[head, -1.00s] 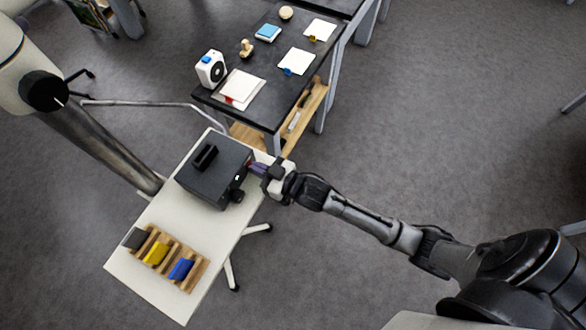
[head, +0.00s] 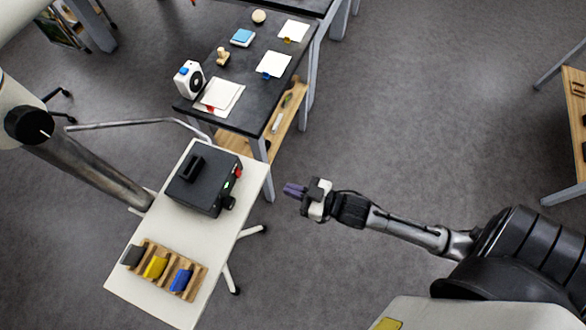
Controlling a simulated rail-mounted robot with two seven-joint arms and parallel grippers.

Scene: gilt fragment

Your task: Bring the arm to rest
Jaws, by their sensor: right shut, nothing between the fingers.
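My right gripper (head: 294,190) is shut and empty, with purplish fingers pointing left. It hangs over the grey floor to the right of the white table, apart from it. The right arm reaches in from the lower right. A black box-shaped device (head: 204,181) with a handle on top stands on the white table (head: 165,300). A red part and a small green light show on its right side, with a black knob below them. My left gripper is not in view.
A wooden rack (head: 188,293) with black, yellow and blue pieces lies on the white table's near end. A dark table (head: 235,122) behind holds white sheets, a white device (head: 188,79), stamps and a blue pad. Open floor (head: 420,120) lies to the right.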

